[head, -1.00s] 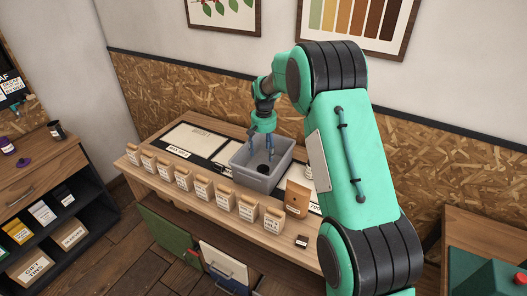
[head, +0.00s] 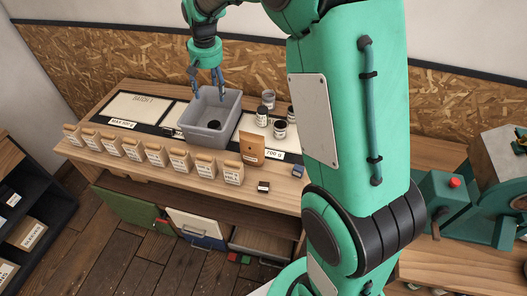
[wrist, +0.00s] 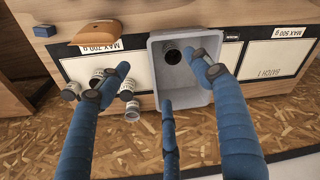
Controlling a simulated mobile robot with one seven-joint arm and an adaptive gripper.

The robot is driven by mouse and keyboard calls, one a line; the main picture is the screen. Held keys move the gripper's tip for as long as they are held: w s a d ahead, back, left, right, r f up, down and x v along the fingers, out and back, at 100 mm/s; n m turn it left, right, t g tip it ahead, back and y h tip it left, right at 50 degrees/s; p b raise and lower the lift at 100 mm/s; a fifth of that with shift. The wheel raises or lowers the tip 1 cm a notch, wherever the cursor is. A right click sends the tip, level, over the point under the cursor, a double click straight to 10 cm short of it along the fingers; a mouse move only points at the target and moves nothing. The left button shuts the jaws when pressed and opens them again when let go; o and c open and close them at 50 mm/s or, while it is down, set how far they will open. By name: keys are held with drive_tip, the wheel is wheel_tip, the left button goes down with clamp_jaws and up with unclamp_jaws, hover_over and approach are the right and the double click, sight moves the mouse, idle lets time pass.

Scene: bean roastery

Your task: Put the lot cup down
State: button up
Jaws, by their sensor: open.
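A small round cup with a dark inside (head: 213,125) stands on the floor of the grey bin (head: 231,119); I cannot read any label on it. It also shows in the wrist view (wrist: 172,55), upright near one end of the bin (wrist: 158,90). My gripper (head: 207,92) hangs above the bin with its fingers spread. In the wrist view my gripper (wrist: 163,76) has nothing between its fingers, and the cup is seen beyond them, apart from them.
Several small jars (head: 280,129) stand right of the bin on the "700 g" mat. A row of labelled bags (head: 155,154) lines the bench's front edge. The "BATCH 1" mat (head: 142,108) is bare.

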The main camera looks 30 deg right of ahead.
drive_tip(key=s+a+r+t, duration=0.1)
drive_tip(key=s+r, duration=0.3)
drive_tip(key=s, duration=0.6)
drive_tip(key=s+a+r+t, duration=0.1)
drive_tip(key=s+r, duration=0.4)
drive_tip(key=s, duration=0.5)
drive_tip(key=s+a+r+t, duration=0.1)
drive_tip(key=s+r, duration=0.3)
drive_tip(key=s, duration=0.6)
drive_tip(key=s+f+n+t, duration=0.1)
drive_tip(key=s+f, duration=0.1)
drive_tip(key=s, duration=0.9)
drive_tip(key=shift+s+f, duration=0.25)
drive_tip(key=shift+f, duration=0.15)
drive_tip(key=shift+f, duration=0.2)
